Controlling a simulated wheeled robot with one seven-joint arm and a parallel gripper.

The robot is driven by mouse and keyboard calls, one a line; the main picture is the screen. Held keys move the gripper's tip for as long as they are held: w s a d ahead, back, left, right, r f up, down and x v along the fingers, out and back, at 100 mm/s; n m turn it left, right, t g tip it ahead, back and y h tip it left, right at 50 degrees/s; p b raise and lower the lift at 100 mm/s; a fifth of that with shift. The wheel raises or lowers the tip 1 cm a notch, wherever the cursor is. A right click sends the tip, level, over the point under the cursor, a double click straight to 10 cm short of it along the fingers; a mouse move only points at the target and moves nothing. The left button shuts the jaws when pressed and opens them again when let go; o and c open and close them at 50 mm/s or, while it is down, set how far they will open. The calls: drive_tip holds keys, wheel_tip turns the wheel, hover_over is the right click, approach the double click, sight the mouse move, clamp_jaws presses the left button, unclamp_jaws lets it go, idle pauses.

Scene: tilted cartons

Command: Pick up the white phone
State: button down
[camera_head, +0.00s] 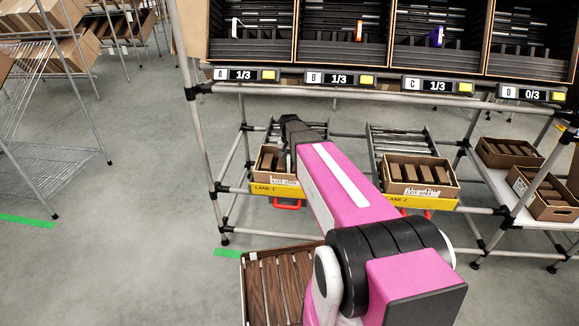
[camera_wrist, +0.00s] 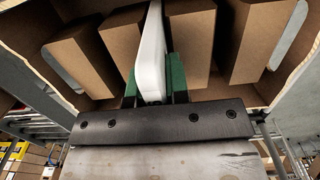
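The white phone (camera_wrist: 152,60) stands on edge between cardboard dividers in a carton in the wrist view. My gripper (camera_wrist: 154,88) has its green fingers on both sides of the phone, with no clear gap, so it looks shut on it. The phone's lower part lies between the fingers. In the head view my gripper (camera_head: 288,165) reaches into the lane 1 carton (camera_head: 283,181), and my pink arm hides part of this carton.
The lane 2 carton (camera_head: 420,191) stands to the right. Above is a shelf of dark bins, with a white item (camera_head: 235,28) in bin A. A brown slatted box (camera_head: 245,290) is at the bottom. Further cartons (camera_head: 510,153) stand at the right.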

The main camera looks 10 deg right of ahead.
drive_tip(key=shift+r, duration=0.15)
drive_tip(key=shift+s+r, duration=0.15)
drive_tip(key=shift+r, duration=0.5)
drive_tip(key=shift+s+a+t, duration=0.1)
drive_tip(key=shift+s+t, duration=0.05)
drive_tip(key=shift+t, duration=0.15)
